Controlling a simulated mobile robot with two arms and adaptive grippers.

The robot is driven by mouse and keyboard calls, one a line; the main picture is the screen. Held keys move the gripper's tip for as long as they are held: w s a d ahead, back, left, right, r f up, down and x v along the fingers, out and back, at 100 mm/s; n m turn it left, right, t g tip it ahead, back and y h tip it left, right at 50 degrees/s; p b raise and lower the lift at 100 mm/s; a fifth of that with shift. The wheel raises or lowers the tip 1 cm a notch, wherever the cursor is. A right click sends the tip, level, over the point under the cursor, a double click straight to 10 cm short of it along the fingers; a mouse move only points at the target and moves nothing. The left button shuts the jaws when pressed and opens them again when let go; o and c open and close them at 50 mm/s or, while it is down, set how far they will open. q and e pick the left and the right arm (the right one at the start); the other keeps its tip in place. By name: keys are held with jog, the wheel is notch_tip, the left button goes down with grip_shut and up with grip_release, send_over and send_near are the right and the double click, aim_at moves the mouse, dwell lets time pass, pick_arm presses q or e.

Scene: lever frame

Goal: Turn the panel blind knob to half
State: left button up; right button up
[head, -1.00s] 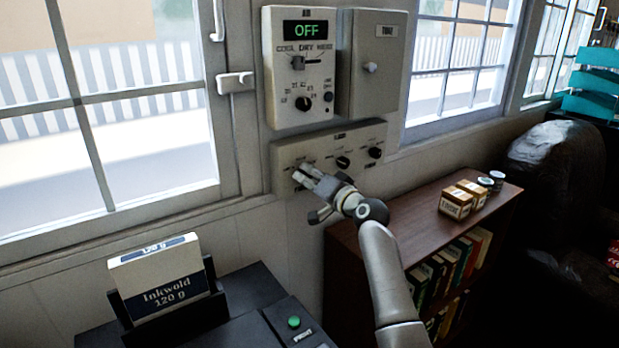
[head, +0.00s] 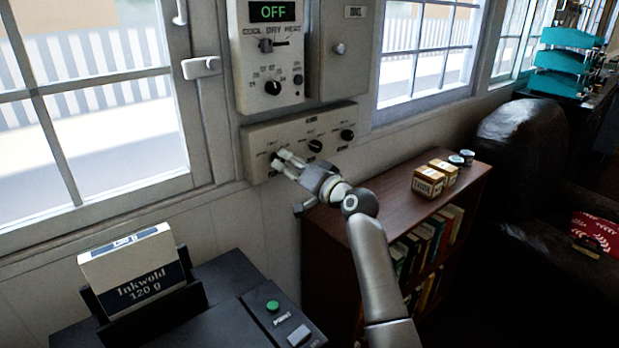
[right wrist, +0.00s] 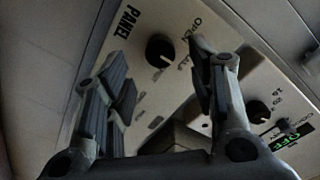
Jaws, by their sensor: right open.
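The panel blind knob (right wrist: 160,49) is a black round knob with a pale pointer mark, on a cream face lettered PANEL, OPEN and HALF. The right wrist view shows it between the fingers of my open right gripper, apart from both as far as I can tell. In the head view the three-knob control box (head: 300,140) hangs low on the wall. My right gripper (head: 281,160) is at its left end, mostly hiding the left knob there. My left gripper is not in view.
Above is an AIR control unit (head: 268,60) reading OFF, with a grey box (head: 342,50) beside it. A bookshelf (head: 390,200) with small boxes stands right of my arm. A dark machine (head: 215,300) holding an Inkwold pack (head: 137,268) is at lower left.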

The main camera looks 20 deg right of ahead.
jog(key=v, duration=0.8)
jog(key=shift+f, duration=0.1)
